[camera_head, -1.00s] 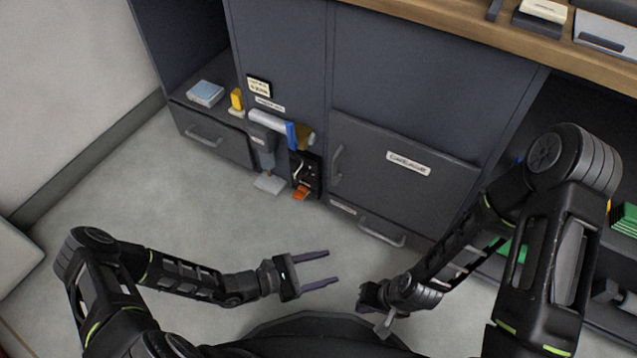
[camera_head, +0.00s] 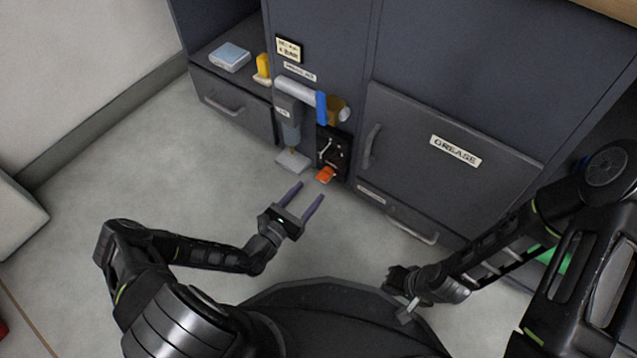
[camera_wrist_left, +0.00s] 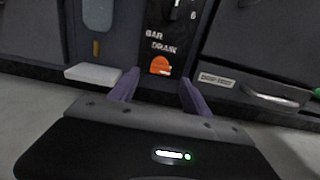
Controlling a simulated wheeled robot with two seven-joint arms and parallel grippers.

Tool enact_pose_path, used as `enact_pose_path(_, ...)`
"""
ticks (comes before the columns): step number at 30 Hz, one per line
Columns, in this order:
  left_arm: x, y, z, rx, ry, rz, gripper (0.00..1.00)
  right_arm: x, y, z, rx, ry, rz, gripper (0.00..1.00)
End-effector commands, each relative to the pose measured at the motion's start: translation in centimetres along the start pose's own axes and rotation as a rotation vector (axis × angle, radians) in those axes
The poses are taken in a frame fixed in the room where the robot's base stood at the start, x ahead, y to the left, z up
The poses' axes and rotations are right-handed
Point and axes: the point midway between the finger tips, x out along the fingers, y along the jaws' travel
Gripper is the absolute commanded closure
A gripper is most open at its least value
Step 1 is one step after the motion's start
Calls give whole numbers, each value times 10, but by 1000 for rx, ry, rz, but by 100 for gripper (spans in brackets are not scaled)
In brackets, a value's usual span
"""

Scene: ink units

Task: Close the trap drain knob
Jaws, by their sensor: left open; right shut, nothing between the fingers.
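The drain knob (camera_head: 326,174) is an orange piece at the bottom of a black panel (camera_head: 333,146) low on the dark cabinet. In the left wrist view the orange knob (camera_wrist_left: 160,66) sits below lettering that reads "BAR" and "DRAIN", with a pale mark on its face. My left gripper (camera_head: 308,192) is open and empty, its two purple-grey fingers pointing at the cabinet, short of the knob. In the left wrist view the knob shows between the fingertips (camera_wrist_left: 157,80), apart from both. My right gripper (camera_head: 400,284) is shut and empty, low near my base.
Left of the panel a grey filter bowl (camera_head: 288,118) hangs over a pale pad (camera_head: 293,161). A blue lever (camera_head: 321,108) sticks out above the panel. A "GREASE" door (camera_head: 430,150) with handles stands to the right. The floor before the cabinet is clear.

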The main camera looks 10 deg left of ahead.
Motion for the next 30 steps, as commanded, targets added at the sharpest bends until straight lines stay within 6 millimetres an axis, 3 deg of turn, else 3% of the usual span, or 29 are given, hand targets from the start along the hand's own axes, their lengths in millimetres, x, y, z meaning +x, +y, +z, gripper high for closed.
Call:
enact_pose_path(9, 48, -1, -3, 0, -2, -1, 44, 20, 8, -2, 2, 2, -4, 100)
enact_pose_path(21, 57, 0, 0, 0, 0, -1, 44, 20, 8, -3, 3, 3, -5, 100)
enact_pose_path(30, 57, 0, 0, 0, 0, -1, 68, 20, 8, -3, 3, 2, -4, 100)
